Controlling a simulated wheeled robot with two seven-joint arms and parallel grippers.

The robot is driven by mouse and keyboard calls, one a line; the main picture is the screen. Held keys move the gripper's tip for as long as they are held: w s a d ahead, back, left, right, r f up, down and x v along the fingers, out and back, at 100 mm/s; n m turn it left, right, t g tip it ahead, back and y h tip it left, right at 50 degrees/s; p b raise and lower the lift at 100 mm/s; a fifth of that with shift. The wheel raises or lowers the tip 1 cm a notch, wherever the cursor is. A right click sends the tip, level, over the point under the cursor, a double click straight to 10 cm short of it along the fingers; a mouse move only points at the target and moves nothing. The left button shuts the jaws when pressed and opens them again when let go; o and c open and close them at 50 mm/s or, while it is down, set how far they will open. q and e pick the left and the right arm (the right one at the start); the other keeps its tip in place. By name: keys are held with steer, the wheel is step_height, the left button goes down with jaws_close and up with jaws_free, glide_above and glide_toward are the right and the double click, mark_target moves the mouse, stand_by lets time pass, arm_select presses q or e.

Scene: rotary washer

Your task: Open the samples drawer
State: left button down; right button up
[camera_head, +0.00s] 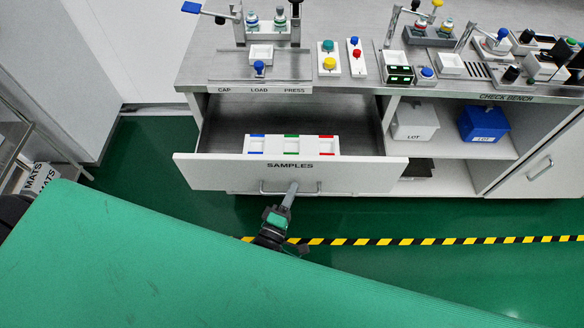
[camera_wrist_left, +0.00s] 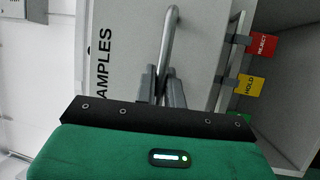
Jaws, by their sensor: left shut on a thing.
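The samples drawer (camera_head: 225,172) is pulled out from the bench in the head view, with SAMPLES lettered on its white front. Inside it stands a white holder (camera_head: 270,146) with blue, green and red marked slots. The metal bar handle (camera_head: 308,188) is on the drawer front. My left gripper (camera_head: 292,187) is shut on this handle. The left wrist view also shows the handle (camera_wrist_left: 170,40) running between the fingers of my left gripper (camera_wrist_left: 161,75). The right gripper is not in view.
The bench top (camera_head: 340,15) holds press and check devices. An open shelf to the right holds a white LOT bin (camera_head: 414,122) and a blue bin (camera_head: 483,124). A large green surface (camera_head: 150,260) fills the foreground. Yellow-black tape (camera_head: 430,241) crosses the green floor.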

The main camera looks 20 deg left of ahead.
arm_select(q)
steer(key=shift+s+d+f+p, duration=0.15)
steer(key=shift+s+d, duration=0.2)
steer(key=shift+s, duration=1)
steer(key=shift+s+d+r+p, duration=0.15)
steer(key=shift+s+d, duration=0.2)
steer(key=shift+s, duration=0.95)
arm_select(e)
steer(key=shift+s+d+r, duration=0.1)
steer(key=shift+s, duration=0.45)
arm_select(q)
steer(key=shift+f, duration=0.1)
steer(key=c, duration=1.8)
jaws_free()
steer(key=shift+o, duration=0.2)
